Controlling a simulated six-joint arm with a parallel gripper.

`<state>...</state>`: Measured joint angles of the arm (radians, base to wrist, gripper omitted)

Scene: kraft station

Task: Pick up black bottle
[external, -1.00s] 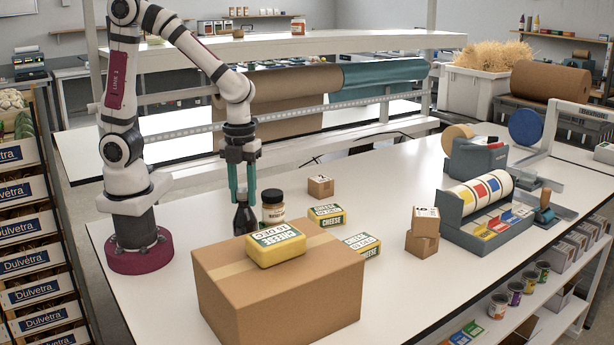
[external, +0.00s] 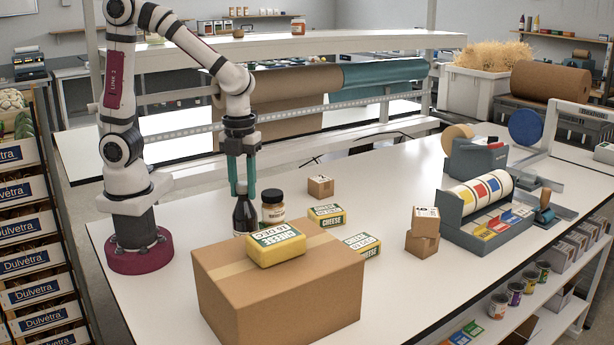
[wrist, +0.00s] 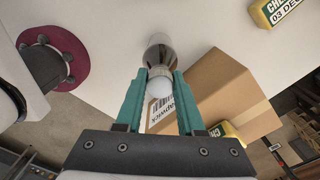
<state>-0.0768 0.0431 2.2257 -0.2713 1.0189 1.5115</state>
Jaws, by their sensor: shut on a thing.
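The black bottle (external: 244,215) stands upright on or just above the table, behind the left part of the large cardboard box. My gripper (external: 243,187) points down with its green fingers shut on the bottle's neck. In the wrist view the bottle (wrist: 160,52) sits between the two fingertips (wrist: 158,76), with its pale cap toward the camera. The box hides the bottle's base in the external view, so I cannot tell whether it touches the table.
A large cardboard box (external: 290,295) with a yellow cheese pack (external: 275,245) on top stands in front. A dark-lidded jar (external: 272,207) is close right of the bottle. More cheese packs (external: 327,215) and small boxes (external: 422,245) stand further right.

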